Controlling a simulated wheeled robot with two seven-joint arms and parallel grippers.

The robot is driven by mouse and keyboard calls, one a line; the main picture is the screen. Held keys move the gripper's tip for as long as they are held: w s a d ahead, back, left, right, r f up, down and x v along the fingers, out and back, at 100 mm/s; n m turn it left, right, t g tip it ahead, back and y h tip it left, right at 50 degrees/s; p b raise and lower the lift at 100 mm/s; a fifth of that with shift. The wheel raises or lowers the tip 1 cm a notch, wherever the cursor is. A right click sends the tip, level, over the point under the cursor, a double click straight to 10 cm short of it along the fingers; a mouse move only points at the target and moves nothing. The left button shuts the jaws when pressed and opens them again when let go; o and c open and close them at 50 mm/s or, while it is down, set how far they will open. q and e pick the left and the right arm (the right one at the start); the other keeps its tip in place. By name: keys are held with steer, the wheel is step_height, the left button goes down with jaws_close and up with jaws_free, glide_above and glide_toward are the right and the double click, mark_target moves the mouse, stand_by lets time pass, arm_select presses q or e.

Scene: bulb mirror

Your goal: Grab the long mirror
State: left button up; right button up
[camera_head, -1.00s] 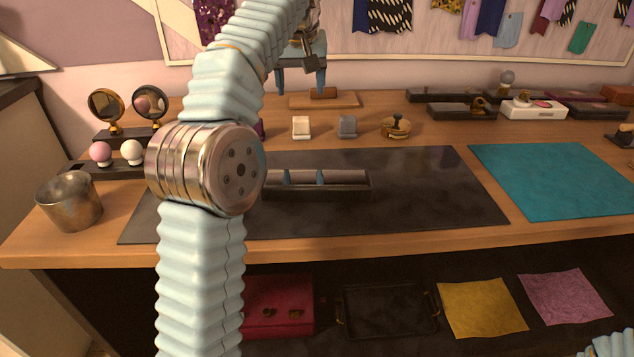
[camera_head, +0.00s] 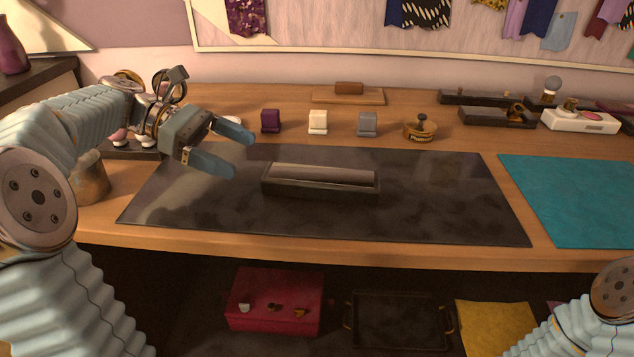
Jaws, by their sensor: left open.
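The long mirror (camera_head: 322,175) is a narrow, shiny strip in a dark, low, box-like frame. It lies lengthwise left to right on the dark mat (camera_head: 440,215), near its middle. My left gripper (camera_head: 241,154) is open and empty, with two blue fingers pointing right, over the mat's back left part. It is to the left of the mirror and apart from it. Only part of my right arm shows at the bottom right; its gripper is out of view.
Small purple (camera_head: 270,121), white (camera_head: 318,122) and grey (camera_head: 367,124) blocks stand behind the mat. A round brass-coloured object (camera_head: 420,128) is beside them. My left arm partly hides round mirrors and a metal cup (camera_head: 90,178). A teal mat (camera_head: 580,200) lies right.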

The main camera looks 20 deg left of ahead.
mark_target(289, 171)
arm_select(q)
steer(key=x, duration=0.9)
steer(key=shift+w+d, duration=0.2)
steer(key=shift+d, duration=0.1)
steer(key=c, duration=1.2)
